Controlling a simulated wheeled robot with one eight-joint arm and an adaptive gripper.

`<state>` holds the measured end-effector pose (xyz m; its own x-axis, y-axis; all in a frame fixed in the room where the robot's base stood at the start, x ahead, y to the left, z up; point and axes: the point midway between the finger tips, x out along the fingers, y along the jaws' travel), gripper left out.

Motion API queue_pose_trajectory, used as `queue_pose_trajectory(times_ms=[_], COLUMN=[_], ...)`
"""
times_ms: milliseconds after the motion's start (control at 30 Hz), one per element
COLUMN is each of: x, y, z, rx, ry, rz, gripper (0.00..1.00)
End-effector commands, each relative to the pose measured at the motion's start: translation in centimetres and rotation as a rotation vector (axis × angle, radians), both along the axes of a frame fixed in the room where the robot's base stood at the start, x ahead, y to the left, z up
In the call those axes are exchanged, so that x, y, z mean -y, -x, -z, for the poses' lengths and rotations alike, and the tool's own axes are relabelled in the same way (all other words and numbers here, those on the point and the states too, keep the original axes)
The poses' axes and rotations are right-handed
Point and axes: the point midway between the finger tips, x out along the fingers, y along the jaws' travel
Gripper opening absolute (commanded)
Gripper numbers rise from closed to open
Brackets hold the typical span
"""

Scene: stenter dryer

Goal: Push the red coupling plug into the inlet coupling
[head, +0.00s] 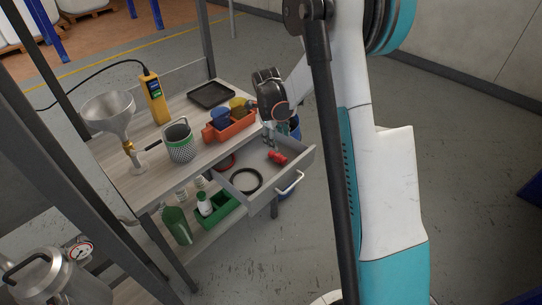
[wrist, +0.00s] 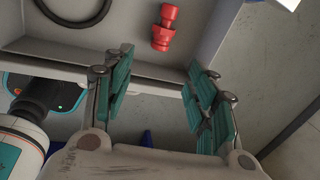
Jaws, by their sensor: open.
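The red coupling plug (head: 277,157) lies on its side in the open grey drawer (head: 297,166) of the workbench. In the wrist view the plug (wrist: 164,28) lies beyond my fingertips, near the drawer's wall, with bare drawer floor around it. My gripper (head: 268,136) hangs over the drawer's back right part, close to the plug but apart from it. In the wrist view my gripper (wrist: 160,80) has its two teal-padded fingers wide apart with nothing between them. I cannot make out the inlet coupling in either view.
A black ring (head: 245,181) lies in the drawer beside the plug. On the bench stand a funnel (head: 109,112), a mesh cup (head: 179,142), a yellow meter (head: 154,97), a red bin (head: 230,127) and a black tray (head: 210,94). A metal vessel (head: 58,279) stands at lower left. Open floor lies right.

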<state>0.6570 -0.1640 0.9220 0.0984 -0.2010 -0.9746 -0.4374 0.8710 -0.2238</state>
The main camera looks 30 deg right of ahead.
Motion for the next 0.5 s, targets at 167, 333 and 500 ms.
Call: queue_pose_trajectory(times_ms=[167,333,500], x=[0.5,1.1,1.6], y=[-0.3,-0.6,-0.9], z=[1.6,4.6,7.5], rx=[0.0,0.0,0.001], ry=[-0.002,-0.002,-0.003], rz=[0.045,0.045,0.044], gripper=[0.53,0.53,0.53])
